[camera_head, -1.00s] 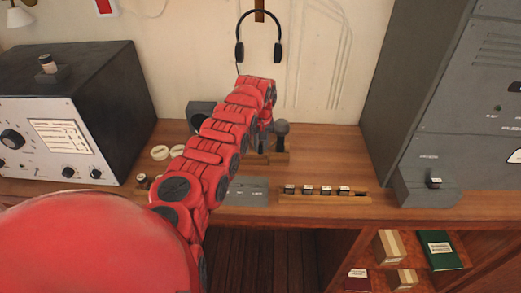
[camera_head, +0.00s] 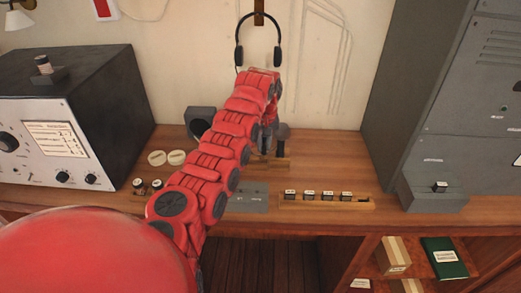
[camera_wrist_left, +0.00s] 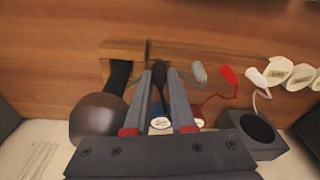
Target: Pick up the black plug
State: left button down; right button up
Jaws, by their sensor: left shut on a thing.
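The black plug (camera_wrist_left: 160,74) shows in the left wrist view between the two fingers of my left gripper (camera_wrist_left: 160,78), which is shut on it. A wooden rack (camera_wrist_left: 120,48) lies at the fingertips, but I cannot tell whether the plug still touches it. Grey (camera_wrist_left: 199,72), red (camera_wrist_left: 228,74) and white (camera_wrist_left: 256,77) plugs stand in a row beside it. In the head view my left forearm reaches over the desk and hides most of the gripper and the plug. My right gripper is not in view.
A dark round-headed object (camera_wrist_left: 97,118) stands close beside the gripper; it also shows in the head view (camera_head: 282,138). A grey box with a round opening (camera_head: 200,120) and a wooden strip of small blocks (camera_head: 325,202) are nearby. A tall grey cabinet (camera_head: 412,75) bounds the right.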

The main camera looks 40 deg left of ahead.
pick_arm(q)
jog(key=shift+d, duration=0.45)
jog(key=s+d+r+b, duration=0.1)
jog(key=s+d+b, duration=0.1)
jog(key=d, duration=1.1)
jog(key=shift+s+r+b, duration=0.25)
jog(key=shift+s+b, duration=0.15)
jog(key=shift+s, duration=0.3)
